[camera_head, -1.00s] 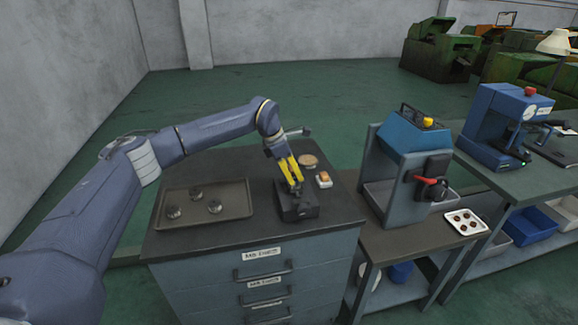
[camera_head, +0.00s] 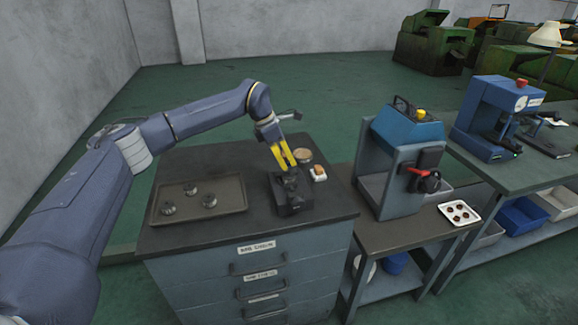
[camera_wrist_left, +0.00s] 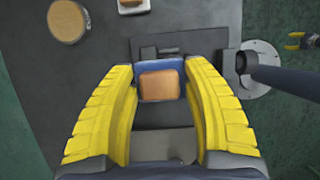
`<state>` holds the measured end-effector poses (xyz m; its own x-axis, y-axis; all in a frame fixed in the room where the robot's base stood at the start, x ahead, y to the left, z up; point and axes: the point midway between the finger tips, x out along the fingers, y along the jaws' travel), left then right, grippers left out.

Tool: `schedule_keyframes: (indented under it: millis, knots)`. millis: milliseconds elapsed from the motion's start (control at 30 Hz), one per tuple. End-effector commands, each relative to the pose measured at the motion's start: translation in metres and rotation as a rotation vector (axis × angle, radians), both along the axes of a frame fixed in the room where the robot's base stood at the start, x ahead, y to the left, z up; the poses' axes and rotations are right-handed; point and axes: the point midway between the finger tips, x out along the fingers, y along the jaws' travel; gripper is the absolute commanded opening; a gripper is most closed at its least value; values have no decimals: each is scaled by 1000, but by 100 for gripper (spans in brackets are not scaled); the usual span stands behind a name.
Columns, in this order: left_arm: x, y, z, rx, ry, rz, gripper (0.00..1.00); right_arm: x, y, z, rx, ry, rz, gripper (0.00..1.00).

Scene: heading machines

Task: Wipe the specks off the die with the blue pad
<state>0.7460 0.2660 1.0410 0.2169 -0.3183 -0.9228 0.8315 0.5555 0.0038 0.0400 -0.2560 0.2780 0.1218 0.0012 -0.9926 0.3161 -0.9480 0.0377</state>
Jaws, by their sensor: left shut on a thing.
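My left gripper (camera_head: 287,161) is shut on the blue pad (camera_wrist_left: 158,66), which has an orange-brown block as its back. In the left wrist view the pad sits between the yellow fingertips (camera_wrist_left: 160,84), its blue edge showing behind the block. The pad is above a dark block (camera_head: 294,198) on the cabinet top, which appears to be the die; it also shows in the left wrist view (camera_wrist_left: 184,46). Contact between pad and die cannot be told, and no specks can be made out. A small yellow-fingered shape at the right of the left wrist view looks like my right gripper (camera_wrist_left: 300,41).
A dark tray (camera_head: 232,183) with several round metal parts lies left of the die. A round tan disc (camera_head: 303,155) and a small orange-and-white block (camera_head: 318,173) lie behind and right. A blue press (camera_head: 408,130) and a white tray (camera_head: 447,209) stand on the lower bench.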

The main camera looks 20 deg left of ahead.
Motion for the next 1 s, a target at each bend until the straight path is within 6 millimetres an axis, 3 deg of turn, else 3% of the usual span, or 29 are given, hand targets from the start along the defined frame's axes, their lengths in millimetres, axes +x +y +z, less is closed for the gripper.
schedule_keyframes:
  millis: [600, 1000]
  knots:
    - [-3, 5, 51, 1, 4, 6, 24, 1, -1, 0, -1, -1, 0, 54]
    - [-3, 5, 53, 1, 4, 7, 24, 1, -1, 0, -1, -1, 0, 54]
